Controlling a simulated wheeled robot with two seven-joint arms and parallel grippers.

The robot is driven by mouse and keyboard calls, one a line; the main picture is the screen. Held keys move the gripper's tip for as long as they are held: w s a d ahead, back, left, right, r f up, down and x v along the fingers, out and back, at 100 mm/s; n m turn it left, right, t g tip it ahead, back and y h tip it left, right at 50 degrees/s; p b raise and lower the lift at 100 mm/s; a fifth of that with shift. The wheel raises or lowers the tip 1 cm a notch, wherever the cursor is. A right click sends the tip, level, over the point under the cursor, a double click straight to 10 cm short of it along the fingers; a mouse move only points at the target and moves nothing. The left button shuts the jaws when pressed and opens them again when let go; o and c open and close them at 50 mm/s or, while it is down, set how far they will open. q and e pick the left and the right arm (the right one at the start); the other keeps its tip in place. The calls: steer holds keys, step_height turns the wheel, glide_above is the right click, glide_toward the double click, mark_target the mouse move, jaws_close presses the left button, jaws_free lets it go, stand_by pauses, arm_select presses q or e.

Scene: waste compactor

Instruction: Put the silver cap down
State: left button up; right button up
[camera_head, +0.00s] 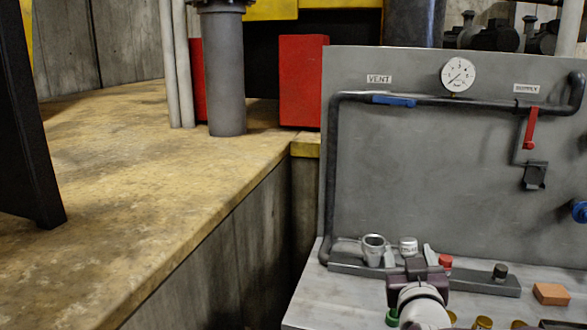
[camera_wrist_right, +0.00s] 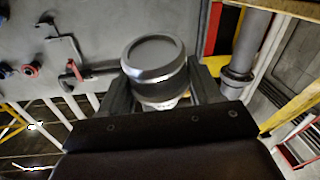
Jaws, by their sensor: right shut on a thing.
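The silver cap (camera_head: 408,245) shows above the dark rail on the bench in the head view. My right gripper (camera_head: 409,256) is shut on it, with one finger on each side. In the right wrist view the silver cap (camera_wrist_right: 156,58) fills the space between the fingers of my right gripper (camera_wrist_right: 160,82), its round flat face towards the camera. I cannot tell whether the cap touches the rail or hangs just over it. My left gripper is not in view.
The dark rail (camera_head: 484,284) holds a silver ring-shaped fitting (camera_head: 373,246), a red cap (camera_head: 445,262) and a black cap (camera_head: 500,271). An orange block (camera_head: 551,294) lies right. Brass pieces (camera_head: 482,323) sit in front. A grey panel (camera_head: 430,170) with pipes stands behind.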

step_height(320, 180, down, 11)
steer(key=w+a+n+y+p, duration=0.1)
steer(key=w+a+y+p, duration=0.15)
steer(key=p, duration=0.25)
steer(key=s+f+p, duration=0.2)
steer(key=s+f, duration=0.2)
steer(key=f, duration=0.4)
steer(key=s+f+p, duration=0.1)
steer(key=s+f, duration=0.4)
steer(key=f, duration=0.4)
steer(key=shift+s+d+n+p, duration=0.2)
steer(key=shift+n+p, duration=0.15)
steer(key=shift+n, duration=0.05)
